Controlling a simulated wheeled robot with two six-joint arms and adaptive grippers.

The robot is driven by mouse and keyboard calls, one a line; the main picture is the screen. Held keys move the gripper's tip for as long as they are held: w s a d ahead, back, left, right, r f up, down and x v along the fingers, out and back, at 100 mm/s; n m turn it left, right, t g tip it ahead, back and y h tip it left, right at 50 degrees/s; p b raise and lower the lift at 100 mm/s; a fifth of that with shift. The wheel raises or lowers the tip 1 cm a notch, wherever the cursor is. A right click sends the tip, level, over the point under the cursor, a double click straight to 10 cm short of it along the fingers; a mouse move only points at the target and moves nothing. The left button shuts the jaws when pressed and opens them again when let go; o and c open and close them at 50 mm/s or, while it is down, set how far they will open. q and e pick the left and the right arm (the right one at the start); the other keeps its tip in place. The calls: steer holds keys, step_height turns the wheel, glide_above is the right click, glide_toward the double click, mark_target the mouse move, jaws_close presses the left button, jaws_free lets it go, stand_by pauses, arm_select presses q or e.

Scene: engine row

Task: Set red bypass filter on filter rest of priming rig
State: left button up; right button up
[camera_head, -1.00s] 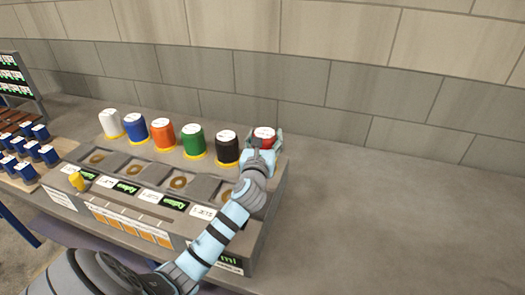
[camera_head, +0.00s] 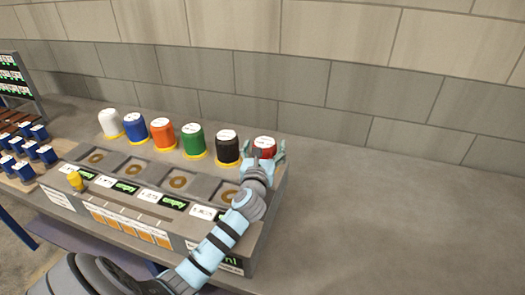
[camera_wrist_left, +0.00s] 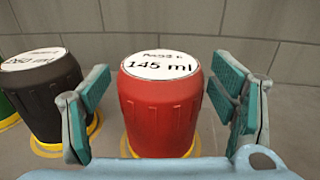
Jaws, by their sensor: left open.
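The red bypass filter (camera_head: 265,143) stands upright at the right end of the back row on the priming rig (camera_head: 165,222). In the left wrist view the red filter (camera_wrist_left: 160,108) has a white top marked 145 ml and stands between the spread fingers. My left gripper (camera_head: 267,150) is open around it, with a finger on each side and gaps showing; it also shows in the left wrist view (camera_wrist_left: 160,105). Which part of the rig is the filter rest I cannot tell. My right gripper is not in view.
A black filter (camera_head: 227,147) stands just left of the red one, then green (camera_head: 193,140), orange (camera_head: 163,134), blue (camera_head: 135,128) and white (camera_head: 109,123) filters. Recessed bays with tan rings lie in front. Blue blocks (camera_head: 40,132) sit at far left. The bench right of the rig is bare.

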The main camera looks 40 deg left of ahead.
arm_select(q)
steer(key=v, duration=1.2)
steer(key=shift+s+d+r+p, duration=0.1)
steer(key=shift+p, duration=0.2)
